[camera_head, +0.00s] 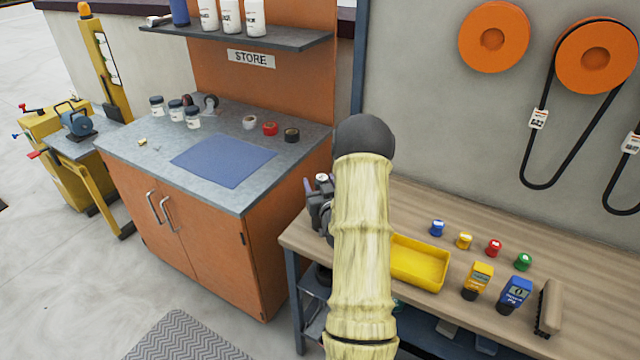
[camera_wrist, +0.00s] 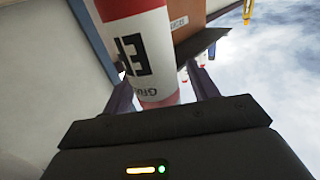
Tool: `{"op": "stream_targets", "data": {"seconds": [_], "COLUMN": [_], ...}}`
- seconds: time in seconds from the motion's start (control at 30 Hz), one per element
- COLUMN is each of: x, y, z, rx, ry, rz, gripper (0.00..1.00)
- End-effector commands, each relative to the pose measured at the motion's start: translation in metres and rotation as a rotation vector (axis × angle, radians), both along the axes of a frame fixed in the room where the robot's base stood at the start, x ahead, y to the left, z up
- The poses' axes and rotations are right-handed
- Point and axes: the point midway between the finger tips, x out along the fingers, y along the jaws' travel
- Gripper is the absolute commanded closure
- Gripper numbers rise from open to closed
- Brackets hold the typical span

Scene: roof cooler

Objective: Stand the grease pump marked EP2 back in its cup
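A grease pump (camera_wrist: 143,45), a white cylinder with red bands and black lettering that starts "EP", fills the middle of the wrist view. Its last character is turned out of sight, so I cannot read the full mark. My gripper (camera_wrist: 162,85) has one finger on each side of the pump and appears shut on it. In the head view my gripper (camera_head: 320,208) is at the left end of the wooden bench (camera_head: 420,205), mostly hidden behind my arm; the pump is barely visible there. I cannot make out the cup in either view.
A yellow tray (camera_head: 420,285), two meters (camera_head: 478,281), a brush (camera_head: 549,307) and several small coloured pots (camera_head: 465,241) are on the bench. The orange cabinet (camera_head: 215,257) with a blue mat (camera_head: 222,160) stands left. Orange pulleys (camera_head: 494,37) hang on the wall.

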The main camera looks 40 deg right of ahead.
Motion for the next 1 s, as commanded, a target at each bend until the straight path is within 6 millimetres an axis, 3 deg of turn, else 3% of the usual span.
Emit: {"op": "stream_targets", "data": {"seconds": [0.27,0.5,0.57,1.0], "x": [0.0,0.0,-0.01,-0.08], "y": [0.0,0.0,0.003,0.033], "z": [0.003,0.019,0.011,0.011], "rx": [-0.001,-0.002,0.0,-0.002], "ry": [-0.003,-0.004,-0.001,-0.001], "rz": [0.0,0.0,-0.001,-0.001], "gripper": [0.41,0.41,0.41,0.41]}}
